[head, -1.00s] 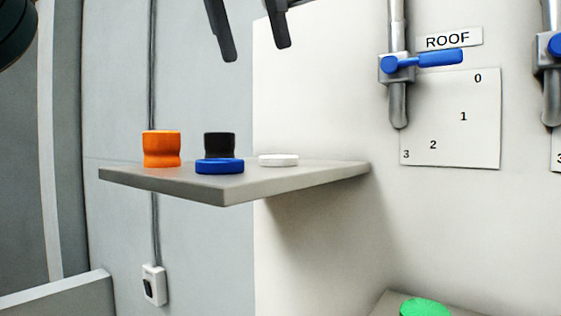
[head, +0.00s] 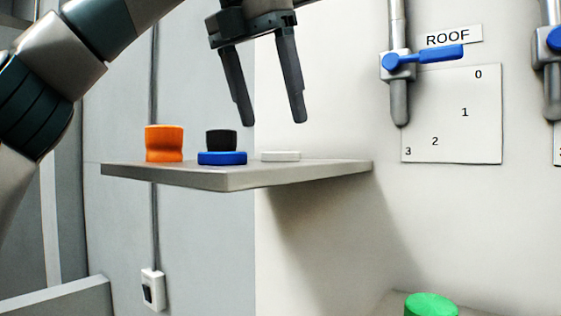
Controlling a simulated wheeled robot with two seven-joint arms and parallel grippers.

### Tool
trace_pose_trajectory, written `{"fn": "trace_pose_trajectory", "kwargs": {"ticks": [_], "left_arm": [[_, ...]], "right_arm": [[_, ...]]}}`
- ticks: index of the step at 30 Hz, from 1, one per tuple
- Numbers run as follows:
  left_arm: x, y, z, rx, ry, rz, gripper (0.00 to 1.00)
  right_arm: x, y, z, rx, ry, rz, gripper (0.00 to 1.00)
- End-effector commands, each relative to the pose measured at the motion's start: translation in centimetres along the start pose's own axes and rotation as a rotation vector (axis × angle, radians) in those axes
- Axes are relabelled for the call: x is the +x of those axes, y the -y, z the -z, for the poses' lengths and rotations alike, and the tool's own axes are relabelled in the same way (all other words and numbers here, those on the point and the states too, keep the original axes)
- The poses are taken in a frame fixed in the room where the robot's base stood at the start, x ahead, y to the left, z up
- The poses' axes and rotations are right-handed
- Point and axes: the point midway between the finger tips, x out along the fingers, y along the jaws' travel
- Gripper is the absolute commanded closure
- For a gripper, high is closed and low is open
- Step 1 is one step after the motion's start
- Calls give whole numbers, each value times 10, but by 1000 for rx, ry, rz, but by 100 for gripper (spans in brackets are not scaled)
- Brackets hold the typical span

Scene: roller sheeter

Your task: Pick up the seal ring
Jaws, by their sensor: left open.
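Several small parts stand on a grey wall shelf (head: 310,176). A flat white round part (head: 281,156) lies at the right, and a flat blue round part (head: 222,158) lies near the front edge. Both are low enough to be the seal ring; I cannot tell which one it is. My left gripper (head: 273,121) is open and empty, its fingers pointing down. In the picture its fingertips are just above the white part and right of the black part, apart from both. My right gripper is not in view.
An orange waisted part (head: 164,143) and a black cylinder (head: 221,140) also stand on the shelf. A blue-handled valve (head: 425,58) and pipe are on the wall at right. A green round object (head: 431,304) is at the bottom right.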

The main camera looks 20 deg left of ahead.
Motion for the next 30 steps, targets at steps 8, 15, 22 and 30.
{"fn": "trace_pose_trajectory", "kwargs": {"ticks": [8,15,22,30], "left_arm": [[3,0,0,0,1,0,30],[5,0,0,0,1,0,30],[20,-2,0,1,0,-1,30],[48,-3,0,0,0,0,30]], "right_arm": [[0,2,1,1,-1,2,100],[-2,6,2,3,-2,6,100],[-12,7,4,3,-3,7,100],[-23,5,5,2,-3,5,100]]}}
